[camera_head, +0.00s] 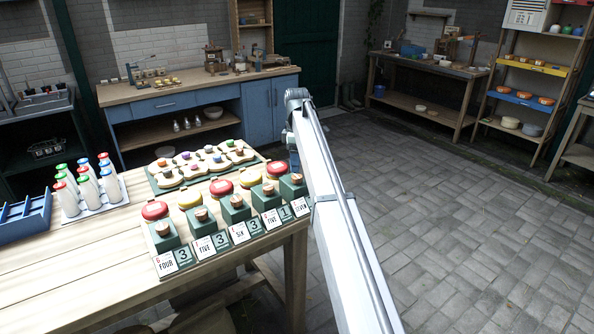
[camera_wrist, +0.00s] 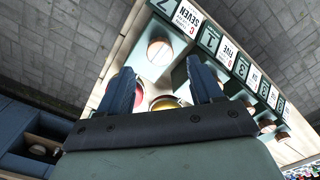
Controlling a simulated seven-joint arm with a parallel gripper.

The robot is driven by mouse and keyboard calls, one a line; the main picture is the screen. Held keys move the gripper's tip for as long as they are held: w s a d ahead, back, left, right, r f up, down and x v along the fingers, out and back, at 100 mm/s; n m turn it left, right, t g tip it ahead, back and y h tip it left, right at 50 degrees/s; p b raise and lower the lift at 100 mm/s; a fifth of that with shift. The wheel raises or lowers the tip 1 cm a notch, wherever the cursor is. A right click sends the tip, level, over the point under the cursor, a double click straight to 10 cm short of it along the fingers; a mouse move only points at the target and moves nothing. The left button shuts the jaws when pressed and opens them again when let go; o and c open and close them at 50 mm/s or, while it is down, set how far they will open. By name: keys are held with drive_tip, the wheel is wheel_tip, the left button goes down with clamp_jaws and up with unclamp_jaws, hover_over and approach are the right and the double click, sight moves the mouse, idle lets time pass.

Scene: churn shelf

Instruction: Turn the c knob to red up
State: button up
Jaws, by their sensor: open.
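A row of green boxes on the wooden table each carries a round wood-topped knob, a coloured dome behind and a word-and-number card in front. The nearest box has a knob (camera_head: 163,228), a red dome (camera_head: 154,210) and a FOUR card (camera_head: 166,264). My gripper (camera_wrist: 160,72) is open and empty, above the row's SEVEN end. A knob (camera_wrist: 160,51) shows between and just beyond its fingertips, by the SEVEN card (camera_wrist: 186,18).
Small white bottles (camera_head: 88,184) with coloured caps and a blue tray (camera_head: 24,217) stand at the table's left. A green board (camera_head: 160,181) with small coloured knobs lies behind the row. The neighbouring boxes stand close together. Open floor lies right of the table.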

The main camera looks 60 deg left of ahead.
sight(297, 176)
wheel_tip(297, 176, up, 8)
drive_tip(key=shift+r, duration=0.25)
idle(0.7)
